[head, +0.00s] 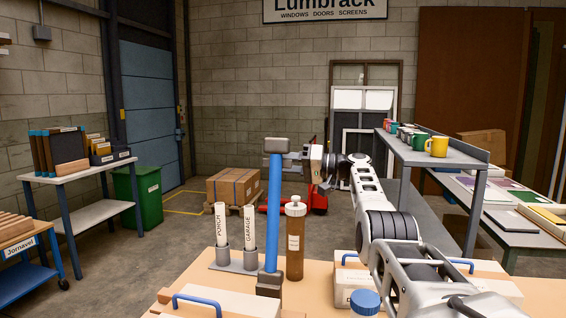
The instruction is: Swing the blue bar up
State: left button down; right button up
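The blue bar (273,212) stands nearly upright on the bench, with a grey block at its top end and a dark brown block at its foot. My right arm comes in from the right, and its gripper (291,161) is at the upper part of the bar, just below the grey top block. The fingers point left and overlap the bar's edge in the picture. I cannot tell whether they touch it or are closed around it. My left gripper is not in view.
On the bench (157,310), two white tubes marked PORCH (221,226) and GARAGE (250,229) stand in grey holders left of the bar. A brown bottle (295,240) stands close right of it. A blue-lidded jar (365,302) and blue-handled boxes are in front.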

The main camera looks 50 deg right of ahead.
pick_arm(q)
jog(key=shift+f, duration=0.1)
pick_arm(e)
jog(key=shift+a+f+g, duration=0.15)
jog(key=shift+f+g, duration=0.15)
jog(key=shift+f, duration=0.3)
pick_arm(q)
jog(key=b, duration=0.2)
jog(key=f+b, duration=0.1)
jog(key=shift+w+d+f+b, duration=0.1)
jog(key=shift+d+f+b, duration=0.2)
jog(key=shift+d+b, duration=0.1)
pick_arm(e)
jog(key=v, duration=1.6)
jog(key=shift+r, duration=0.3)
